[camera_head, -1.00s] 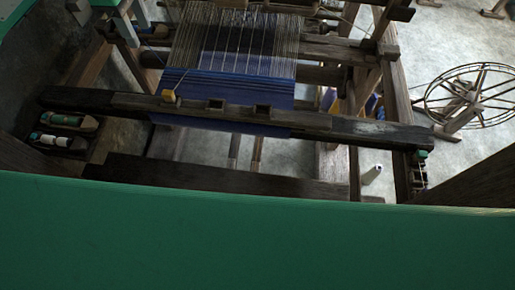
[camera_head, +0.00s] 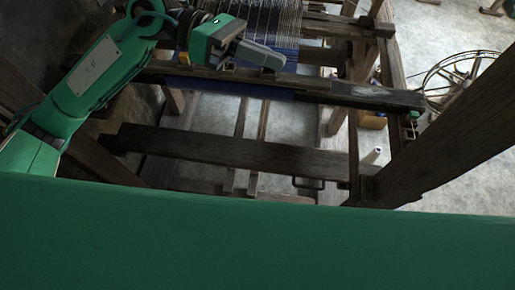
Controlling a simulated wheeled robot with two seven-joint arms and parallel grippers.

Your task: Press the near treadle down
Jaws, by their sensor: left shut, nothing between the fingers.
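Two narrow wooden bars, which look like the treadles, lie low over the floor under the loom: a left bar (camera_head: 241,118) and a right bar (camera_head: 263,121). A thick crossbeam hides their middle, and their ends show below it. I cannot tell which is the near treadle. My left gripper (camera_head: 279,63) comes in from the left, high over the loom's front beam and cloth. It is shut and empty, well above and apart from the bars. My right gripper is not in view.
The loom's front beam (camera_head: 345,94) and the thick crossbeam (camera_head: 235,153) span the space above the bars. A dark post (camera_head: 450,130) slants at the right. A spinning wheel (camera_head: 462,75) stands beyond it. Open floor shows between the beams.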

